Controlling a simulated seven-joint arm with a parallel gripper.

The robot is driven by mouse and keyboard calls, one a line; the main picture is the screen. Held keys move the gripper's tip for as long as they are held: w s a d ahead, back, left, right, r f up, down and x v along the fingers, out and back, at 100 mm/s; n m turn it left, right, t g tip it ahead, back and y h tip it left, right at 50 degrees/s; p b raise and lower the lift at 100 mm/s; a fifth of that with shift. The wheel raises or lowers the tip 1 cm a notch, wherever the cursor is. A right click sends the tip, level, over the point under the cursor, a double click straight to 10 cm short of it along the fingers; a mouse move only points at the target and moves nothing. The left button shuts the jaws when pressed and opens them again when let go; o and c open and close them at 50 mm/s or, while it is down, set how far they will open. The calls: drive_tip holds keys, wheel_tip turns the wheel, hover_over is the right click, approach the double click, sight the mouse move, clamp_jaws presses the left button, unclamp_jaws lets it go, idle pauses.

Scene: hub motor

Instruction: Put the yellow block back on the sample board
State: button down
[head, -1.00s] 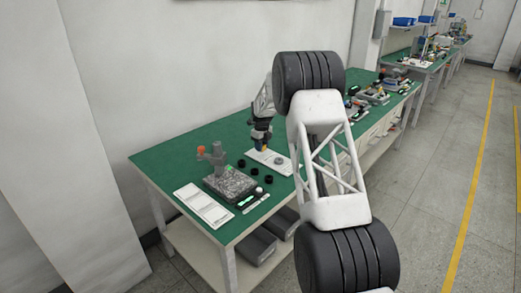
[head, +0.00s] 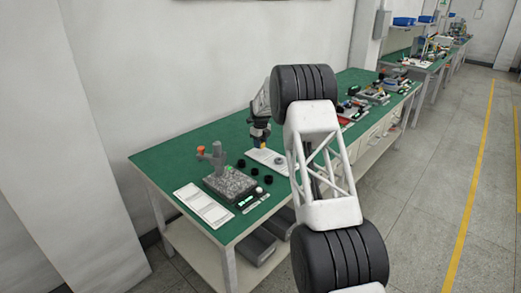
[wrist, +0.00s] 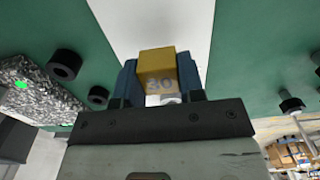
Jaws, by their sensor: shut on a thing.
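The yellow block (wrist: 157,65), marked "30", is between the two blue fingers of my gripper (wrist: 160,78) in the wrist view. My gripper is shut on it. In the head view the block (head: 263,147) shows small below my gripper (head: 261,142), over the back end of the white sample board (head: 256,158). The board also shows behind the block in the wrist view (wrist: 120,22). I cannot tell whether the block touches the board. A grey ring-like part (head: 280,160) lies on the board.
Several black round parts (head: 254,175) stand on the green table (head: 190,143) left of the board. A grey stone-like plate with a stand (head: 229,184) and a white sheet (head: 203,206) are nearer the front. My own arm covers the table's middle right.

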drive_tip(key=shift+f, duration=1.5)
drive_tip(key=shift+f, duration=0.15)
drive_tip(key=c, duration=0.7)
unclamp_jaws()
drive_tip(key=shift+c, duration=0.2)
wheel_tip(320, 180, up, 12)
drive_tip(key=shift+r, duration=0.15)
